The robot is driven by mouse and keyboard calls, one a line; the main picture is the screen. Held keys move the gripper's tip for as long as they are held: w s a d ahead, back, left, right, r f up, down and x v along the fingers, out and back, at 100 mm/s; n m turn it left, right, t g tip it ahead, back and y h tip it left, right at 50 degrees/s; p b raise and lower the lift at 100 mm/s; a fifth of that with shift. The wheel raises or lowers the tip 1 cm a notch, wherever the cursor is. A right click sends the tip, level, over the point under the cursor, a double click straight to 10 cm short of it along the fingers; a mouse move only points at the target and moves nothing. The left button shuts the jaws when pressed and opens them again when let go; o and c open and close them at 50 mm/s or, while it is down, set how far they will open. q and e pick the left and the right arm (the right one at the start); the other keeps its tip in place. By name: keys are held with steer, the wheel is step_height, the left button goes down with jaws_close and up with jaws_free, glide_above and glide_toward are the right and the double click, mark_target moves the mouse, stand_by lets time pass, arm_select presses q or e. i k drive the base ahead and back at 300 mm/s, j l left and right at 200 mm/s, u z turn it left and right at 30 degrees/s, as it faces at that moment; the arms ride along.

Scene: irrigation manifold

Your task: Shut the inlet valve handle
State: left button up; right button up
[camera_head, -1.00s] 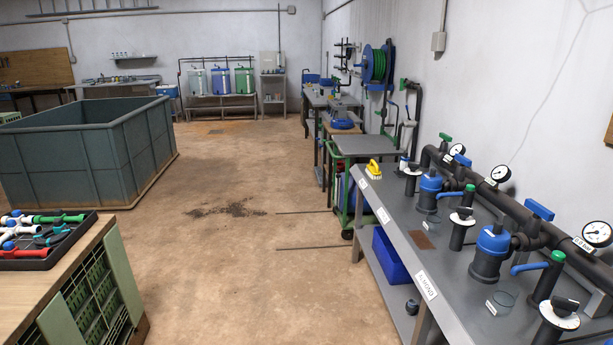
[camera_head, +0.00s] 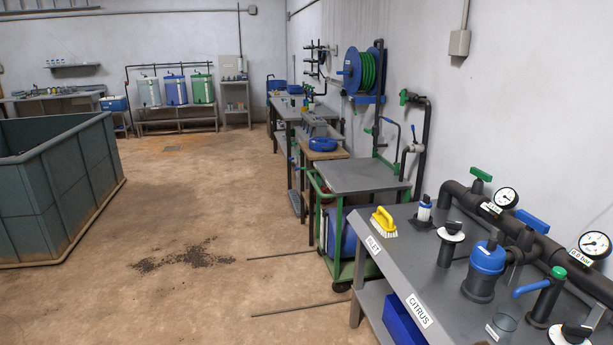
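The dark manifold pipe (camera_head: 541,239) runs along the wall above the grey bench at the right. A green handle (camera_head: 481,175) stands raised on a stem near its far end, and a blue handle (camera_head: 533,221) sits nearer along the pipe. Which one is the inlet valve handle I cannot tell for certain; the small tag (camera_head: 490,209) below the green handle is too blurred to read surely. Two pressure gauges, the far one (camera_head: 506,197) and the near one (camera_head: 594,244), stand on the pipe. Neither of my grippers is in view.
The grey bench (camera_head: 399,262) carries a yellow brush (camera_head: 383,221), a blue-topped filter (camera_head: 487,265) and a clear cup (camera_head: 503,326). A green cart (camera_head: 357,177) stands beyond it. A large teal tank (camera_head: 60,190) is at the left. The floor between is open.

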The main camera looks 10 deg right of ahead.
mark_target(481, 175)
steer(key=i, duration=1.95)
steer(key=i+z, duration=0.2)
steer(key=i, duration=0.3)
steer(key=i+j+z, duration=0.15)
steer(key=i, duration=0.35)
steer(key=i+j+z, duration=0.2)
steer(key=i, duration=0.25)
steer(key=z, duration=2.15)
